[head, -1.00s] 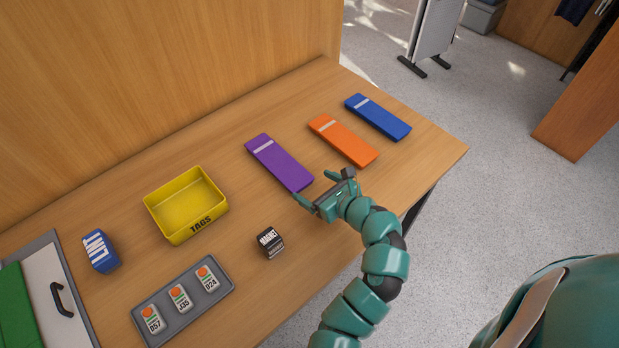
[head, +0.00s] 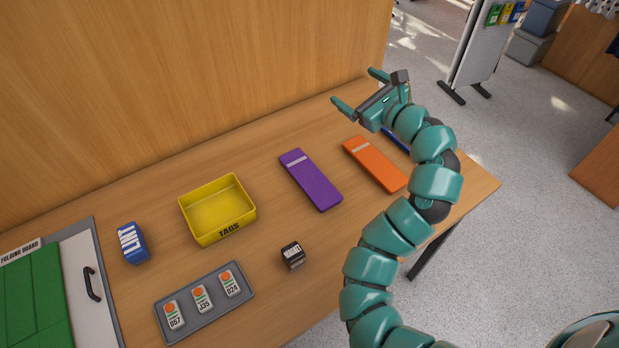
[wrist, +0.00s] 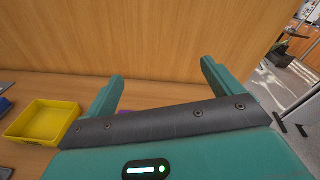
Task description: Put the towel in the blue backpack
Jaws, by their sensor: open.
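My gripper (head: 354,88) is open and empty, raised above the back right part of the wooden table. In the wrist view its two fingers (wrist: 162,82) stand apart against the wood panel. I see no towel and no blue backpack in these frames. A flat blue strap-like piece (head: 396,140) lies at the table's right end, mostly hidden behind my arm. Beside it lie a flat orange piece (head: 375,164) and a flat purple piece (head: 311,180), each with a pale band near one end.
A yellow TAGS tray (head: 184,212), a blue-white box (head: 132,243), a small black box (head: 293,255) and a grey tray (head: 205,324) of tags stand on the table (head: 262,150). A green folding board (head: 35,300) is at left. A wood panel (head: 180,70) rises behind.

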